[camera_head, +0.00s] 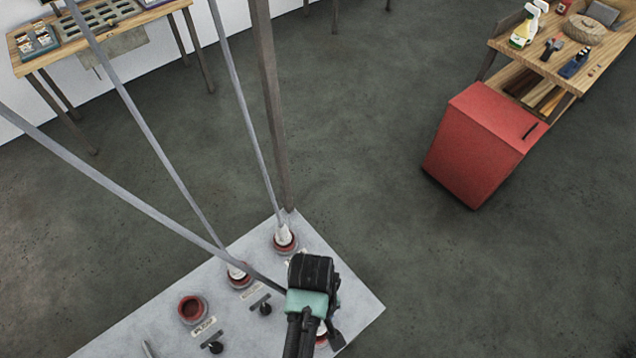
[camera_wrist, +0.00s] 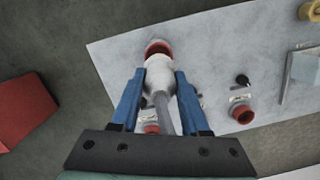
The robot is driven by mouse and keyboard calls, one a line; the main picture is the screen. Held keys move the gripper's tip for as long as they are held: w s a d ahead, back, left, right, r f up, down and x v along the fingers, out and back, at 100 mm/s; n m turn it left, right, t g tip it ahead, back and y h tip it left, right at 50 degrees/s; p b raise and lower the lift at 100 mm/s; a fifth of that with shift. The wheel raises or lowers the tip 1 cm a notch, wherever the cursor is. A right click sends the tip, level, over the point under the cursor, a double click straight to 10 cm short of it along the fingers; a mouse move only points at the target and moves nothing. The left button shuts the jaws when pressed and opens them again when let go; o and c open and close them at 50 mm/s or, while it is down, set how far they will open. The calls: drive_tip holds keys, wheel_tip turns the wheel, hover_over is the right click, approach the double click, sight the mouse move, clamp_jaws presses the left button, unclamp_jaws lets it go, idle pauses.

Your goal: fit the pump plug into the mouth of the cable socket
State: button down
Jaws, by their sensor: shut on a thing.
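My gripper (camera_wrist: 153,80) has blue fingers, shut on a white plug (camera_wrist: 159,77) with a grey cable (camera_wrist: 163,118) running back from it. In the wrist view the plug's far end overlaps the near side of a red-ringed socket (camera_wrist: 158,46) on the pale panel. Part of the red mouth shows beyond the plug; I cannot tell whether the tip is inside.
The pale panel (camera_head: 345,290) also bears an open red socket (camera_head: 192,309) and two sockets holding white plugs (camera_head: 238,272) (camera_head: 284,236) on slanting grey cables. Small black knobs (camera_head: 265,308) stand near. A red cabinet (camera_head: 480,145) is farther right, with clear floor between.

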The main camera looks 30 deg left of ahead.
drive_tip(key=shift+f+b, duration=1.55)
drive_tip(key=shift+f, duration=0.95)
drive_tip(key=shift+p, duration=0.75)
drive_tip(key=shift+f+b, duration=1.4)
drive_tip(key=shift+f, duration=0.55)
drive_tip(key=shift+c, duration=1.6)
unclamp_jaws()
drive_tip(key=r, duration=0.8)
drive_tip(key=w+a+r, duration=0.1)
drive_tip(key=r, duration=0.4)
drive_tip(key=shift+b, duration=0.35)
drive_tip(key=shift+w, duration=0.15)
